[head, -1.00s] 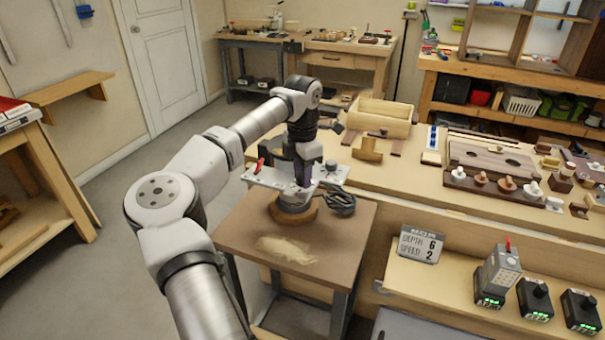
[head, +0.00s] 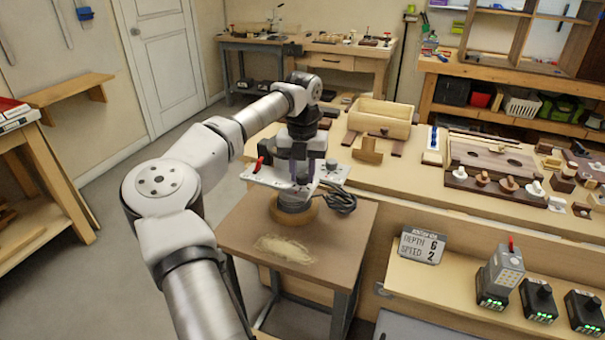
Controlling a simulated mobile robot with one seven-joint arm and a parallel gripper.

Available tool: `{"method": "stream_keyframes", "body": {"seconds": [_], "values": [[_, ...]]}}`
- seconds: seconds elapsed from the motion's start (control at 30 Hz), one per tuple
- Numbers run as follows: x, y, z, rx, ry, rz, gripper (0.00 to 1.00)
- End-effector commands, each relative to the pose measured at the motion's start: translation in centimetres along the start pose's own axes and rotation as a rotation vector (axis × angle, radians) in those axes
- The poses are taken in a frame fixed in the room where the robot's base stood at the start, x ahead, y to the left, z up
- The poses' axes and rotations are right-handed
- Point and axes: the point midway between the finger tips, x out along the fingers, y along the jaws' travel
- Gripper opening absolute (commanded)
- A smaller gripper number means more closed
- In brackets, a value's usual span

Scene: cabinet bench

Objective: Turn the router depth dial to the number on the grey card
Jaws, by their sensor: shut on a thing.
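The router (head: 293,203) stands upright on a small brown table, with a light grey top plate (head: 262,177). A red lever is at the plate's left end and a dark knob (head: 331,165) near its right end. My gripper (head: 300,181) points down over the middle of the plate and is shut on the depth dial; the jaws and wrist hide the dial and its numbers.
A coiled dark cable (head: 342,200) lies beside the router's base. Sawdust (head: 284,248) lies on the table front. The workbench behind holds a wooden box (head: 380,117) and several knobs. A grey device and battery packs (head: 537,299) stand right of the card.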

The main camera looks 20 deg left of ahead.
Motion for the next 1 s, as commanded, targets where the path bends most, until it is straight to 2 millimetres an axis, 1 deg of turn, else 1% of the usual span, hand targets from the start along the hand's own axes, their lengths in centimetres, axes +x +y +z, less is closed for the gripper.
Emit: {"method": "stream_keyframes", "body": {"seconds": [1.0], "values": [[-0.11,0.03,0.15,-0.966,-0.004,-0.007,0.06]]}}
